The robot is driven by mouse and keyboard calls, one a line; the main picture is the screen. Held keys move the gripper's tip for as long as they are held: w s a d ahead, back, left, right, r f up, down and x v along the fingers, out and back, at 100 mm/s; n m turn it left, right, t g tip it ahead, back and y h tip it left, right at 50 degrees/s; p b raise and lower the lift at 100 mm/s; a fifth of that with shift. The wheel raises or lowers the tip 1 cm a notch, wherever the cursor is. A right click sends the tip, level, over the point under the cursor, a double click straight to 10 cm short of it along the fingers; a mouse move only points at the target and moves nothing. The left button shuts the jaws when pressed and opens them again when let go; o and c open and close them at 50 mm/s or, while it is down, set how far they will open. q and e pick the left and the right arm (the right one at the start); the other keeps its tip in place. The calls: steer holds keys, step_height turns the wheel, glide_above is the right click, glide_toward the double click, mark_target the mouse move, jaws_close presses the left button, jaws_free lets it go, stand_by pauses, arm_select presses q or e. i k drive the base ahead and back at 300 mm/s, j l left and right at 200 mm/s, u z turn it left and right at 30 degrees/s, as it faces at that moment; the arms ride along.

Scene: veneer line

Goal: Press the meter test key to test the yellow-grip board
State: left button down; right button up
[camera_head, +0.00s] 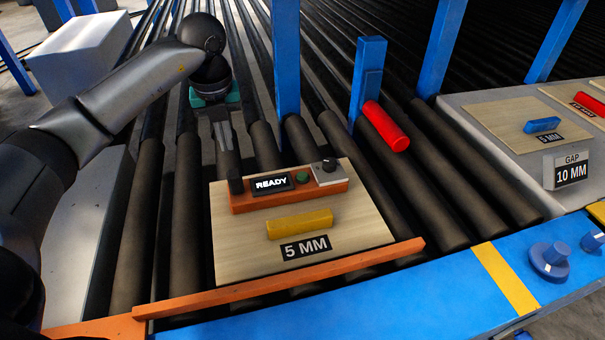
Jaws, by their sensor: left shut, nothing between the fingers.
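The yellow-grip board (232,238) is a pale wooden sheet on the dark rollers, with a yellow grip (300,223) and a "5 MM" label. The orange meter (262,202) lies across its far part. Its display (271,184) reads "READY". A green round key (302,177) sits right of the display, and a grey plate with a black knob (329,165) is at the right end. My right gripper is not in view.
An orange rail (300,276) runs along the board's near edge, before a blue beam (400,300) with blue knobs. A right-hand table (470,105) holds blue-grip and red-grip boards and a "GAP 10 MM" sign (572,171).

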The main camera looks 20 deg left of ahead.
mark_target(301, 176)
steer(key=i+l+u, duration=0.1)
steer(key=l+u, duration=0.7)
steer(key=i, duration=0.05)
